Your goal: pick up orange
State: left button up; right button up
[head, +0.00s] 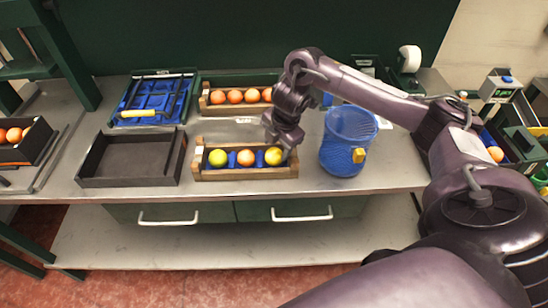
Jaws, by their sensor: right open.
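The front wooden crate (235,174) holds a yellow-green fruit (217,158) on the left, an orange (246,158) in the middle and a yellowish fruit (273,156) on the right, with blue pieces between them. A second wooden crate (239,109) behind it holds a row of oranges (235,96). My right gripper (284,143) points down at the right end of the front crate, close to the yellowish fruit. It is open and holds nothing that I can see. Its fingertips are hard to make out. My left gripper is out of view.
A blue mesh basket (345,150) stands close right of my right gripper. An empty dark tray (130,160) lies left of the front crate, with a blue-lined tray (157,98) behind it. Another dark tray (18,151) with oranges sits at the far left.

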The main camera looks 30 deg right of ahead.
aim_at(275, 152)
jog(key=shift+p+x, duration=0.7)
jog(key=shift+x, duration=1.55)
jog(key=shift+s, duration=0.1)
jog(key=c, duration=0.7)
jog(key=shift+o, duration=0.2)
jog(key=shift+r, duration=0.1)
